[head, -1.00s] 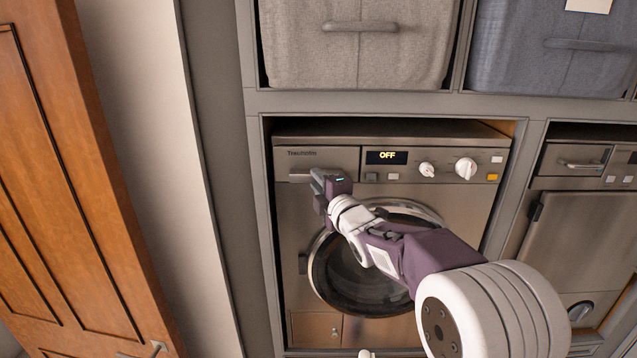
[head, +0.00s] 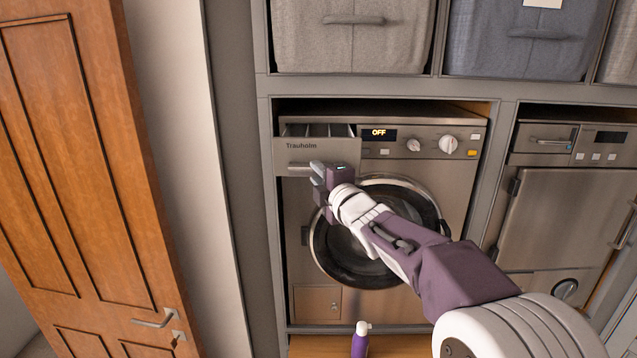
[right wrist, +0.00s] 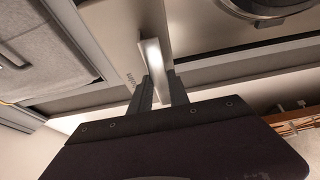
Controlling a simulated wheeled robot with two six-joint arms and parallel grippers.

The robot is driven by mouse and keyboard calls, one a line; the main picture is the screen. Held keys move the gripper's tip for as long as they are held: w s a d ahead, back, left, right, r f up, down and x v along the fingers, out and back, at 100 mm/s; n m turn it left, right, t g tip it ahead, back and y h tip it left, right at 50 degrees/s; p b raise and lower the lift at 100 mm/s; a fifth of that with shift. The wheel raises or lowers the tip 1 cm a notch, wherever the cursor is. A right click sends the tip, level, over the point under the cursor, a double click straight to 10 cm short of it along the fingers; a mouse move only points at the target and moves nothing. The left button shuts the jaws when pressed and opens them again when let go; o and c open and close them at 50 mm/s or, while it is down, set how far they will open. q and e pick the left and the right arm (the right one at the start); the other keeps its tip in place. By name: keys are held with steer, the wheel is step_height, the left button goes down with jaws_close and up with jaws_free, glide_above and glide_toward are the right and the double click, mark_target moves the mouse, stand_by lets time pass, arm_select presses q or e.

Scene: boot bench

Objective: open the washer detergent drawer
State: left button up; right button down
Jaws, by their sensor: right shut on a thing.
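The washer (head: 460,170) stands in the cabinet niche, its display reading OFF. Its detergent drawer (head: 335,149) at the upper left is pulled out, with the compartments showing from above. My right gripper (head: 318,172) is shut on the drawer handle (head: 299,166). In the right wrist view the pale handle bar (right wrist: 151,54) lies between the fingers of the right gripper (right wrist: 156,82). My left gripper is not in view.
The round washer door (head: 350,255) is below the drawer, partly behind my right arm. A wooden door (head: 90,180) stands at left. Fabric bins (head: 345,45) sit above. A second appliance (head: 570,210) is at right. A purple bottle (head: 360,343) stands below the washer.

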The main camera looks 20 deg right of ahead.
steer(key=shift+s+a+f, duration=0.1)
steer(key=shift+s+f, duration=0.15)
steer(key=shift+f, duration=0.15)
steer(key=shift+s+a+r, duration=0.1)
steer(key=shift+s+r, duration=0.05)
steer(key=shift+s, duration=0.35)
steer(key=c, duration=1.3)
jaws_free()
steer(key=shift+w, duration=0.4)
steer(key=shift+s+b, duration=0.3)
steer(key=shift+s, duration=0.05)
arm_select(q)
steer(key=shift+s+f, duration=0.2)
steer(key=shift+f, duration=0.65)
arm_select(e)
steer(key=s, duration=0.5)
steer(key=s+d, duration=0.1)
steer(key=s, duration=0.2)
steer(key=shift+s+d, duration=0.1)
steer(key=shift+s, duration=0.1)
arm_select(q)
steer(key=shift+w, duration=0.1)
arm_select(e)
steer(key=shift+w, duration=0.15)
